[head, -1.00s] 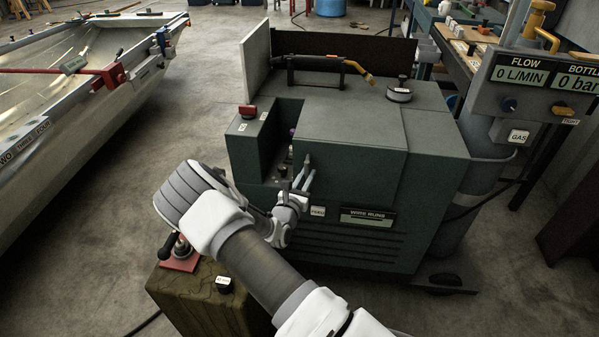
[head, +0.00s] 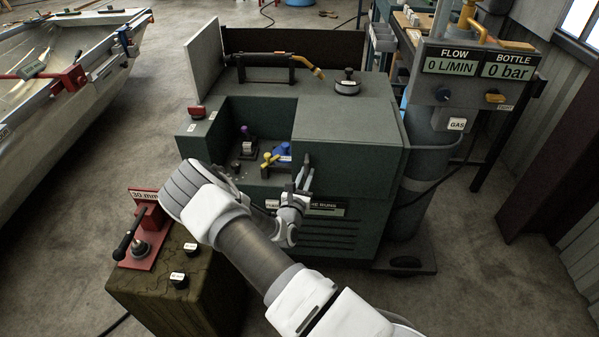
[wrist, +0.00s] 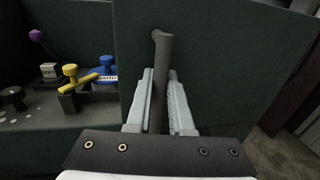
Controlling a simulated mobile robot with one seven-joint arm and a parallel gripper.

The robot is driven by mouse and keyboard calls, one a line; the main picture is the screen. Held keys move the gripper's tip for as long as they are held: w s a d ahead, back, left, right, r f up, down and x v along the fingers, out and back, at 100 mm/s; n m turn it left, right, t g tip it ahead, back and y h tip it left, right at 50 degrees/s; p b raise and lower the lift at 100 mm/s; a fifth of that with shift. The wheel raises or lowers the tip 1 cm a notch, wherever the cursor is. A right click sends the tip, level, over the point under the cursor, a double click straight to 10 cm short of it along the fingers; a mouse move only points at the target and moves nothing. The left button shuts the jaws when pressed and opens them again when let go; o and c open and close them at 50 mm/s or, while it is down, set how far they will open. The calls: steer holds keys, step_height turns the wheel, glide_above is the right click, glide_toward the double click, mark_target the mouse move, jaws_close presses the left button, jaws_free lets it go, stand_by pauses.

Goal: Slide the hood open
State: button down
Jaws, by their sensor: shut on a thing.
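The hood (head: 345,125) is a dark green cover on the welding machine (head: 330,235). It stands to the right, with an open recess (head: 245,125) to its left. In the wrist view the hood's front face (wrist: 225,60) carries a grey bar handle (wrist: 163,75). My gripper (head: 303,180) is at the hood's front left edge. Its pale fingers lie on both sides of the handle and are shut on it.
The recess holds a purple-topped lever (head: 245,132), a yellow-handled valve (head: 270,158) and a blue part (head: 285,152). A gas panel (head: 470,75) stands to the right. A wooden block (head: 175,265) with a red-based lever (head: 145,235) is at lower left.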

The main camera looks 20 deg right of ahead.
mark_target(323, 167)
steer(key=shift+s+d+p, duration=0.15)
steer(key=shift+s+d, duration=0.15)
steer(key=shift+d, duration=0.35)
steer(key=shift+s+d+p, duration=0.2)
steer(key=shift+s+d, duration=0.1)
steer(key=shift+d, duration=0.4)
steer(key=shift+s+d+p, duration=0.15)
steer(key=shift+s+d, duration=0.15)
steer(key=shift+d, duration=0.35)
steer(key=c, duration=0.8)
jaws_free()
steer(key=shift+d, duration=0.1)
steer(key=shift+s+a, duration=0.2)
steer(key=shift+a, duration=0.1)
steer(key=p+v, duration=0.1)
steer(key=v, duration=1.5)
steer(key=shift+s+a, duration=0.15)
steer(key=shift+s, duration=0.2)
